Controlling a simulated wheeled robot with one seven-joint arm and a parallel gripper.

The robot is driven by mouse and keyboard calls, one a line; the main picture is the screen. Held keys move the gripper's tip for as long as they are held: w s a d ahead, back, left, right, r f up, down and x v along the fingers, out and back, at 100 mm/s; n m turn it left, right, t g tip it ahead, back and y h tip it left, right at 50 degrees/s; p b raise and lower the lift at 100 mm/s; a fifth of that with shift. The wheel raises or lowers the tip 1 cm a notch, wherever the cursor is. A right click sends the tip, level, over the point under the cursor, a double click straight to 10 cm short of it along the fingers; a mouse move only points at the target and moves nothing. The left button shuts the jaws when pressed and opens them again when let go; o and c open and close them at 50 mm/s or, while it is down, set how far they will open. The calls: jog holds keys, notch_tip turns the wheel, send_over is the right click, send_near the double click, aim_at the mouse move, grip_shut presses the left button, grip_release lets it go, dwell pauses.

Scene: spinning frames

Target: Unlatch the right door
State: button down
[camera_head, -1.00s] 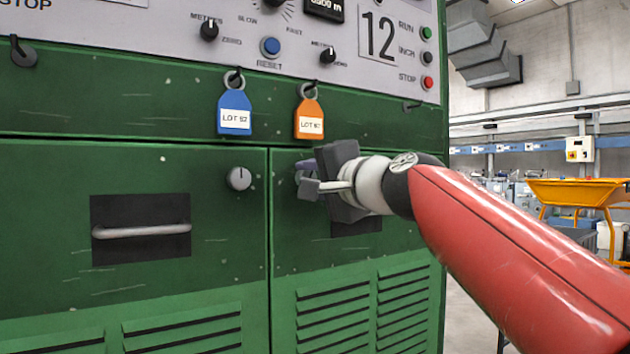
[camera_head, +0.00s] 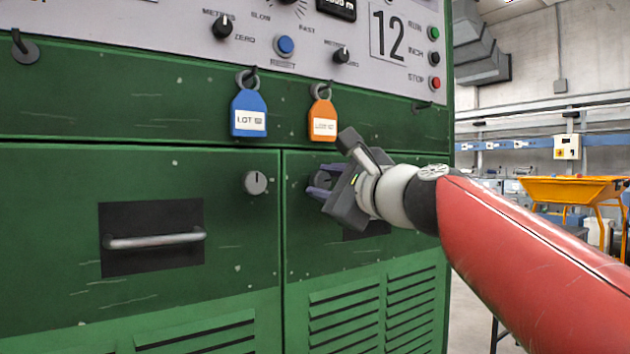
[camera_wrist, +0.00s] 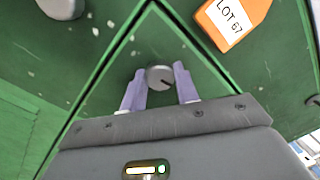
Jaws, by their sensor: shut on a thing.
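The right door (camera_head: 303,235) is green with louvre slots and sits closed, flush with its neighbour. Its latch is a round grey knob (camera_wrist: 160,77) near the door's upper left corner. My gripper (camera_head: 318,183) is shut on this knob, with one purple finger on each side of it in the wrist view. The knob's dark mark line points slantwise down in the wrist view. In the head view the fingers mostly hide the knob, and my gripper stands tilted. My gripper also covers most of the right door's dark handle recess.
The left door (camera_head: 60,240) has a bar handle (camera_head: 155,240) and its own knob (camera_head: 255,183) with an upright mark. A blue tag (camera_head: 249,108) and an orange tag (camera_head: 323,126) hang just above. An orange cart (camera_head: 575,190) stands far right.

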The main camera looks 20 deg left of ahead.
jog(key=shift+m+p, duration=0.4)
jog(key=shift+m, duration=0.7)
jog(key=c, duration=1.1)
grip_release()
jog(key=shift+o, duration=0.2)
jog(key=shift+d, duration=0.1)
jog(key=b+v, duration=0.2)
jog(key=v, duration=0.5)
jog(key=shift+s+d, duration=0.15)
jog(key=shift+s, duration=0.1)
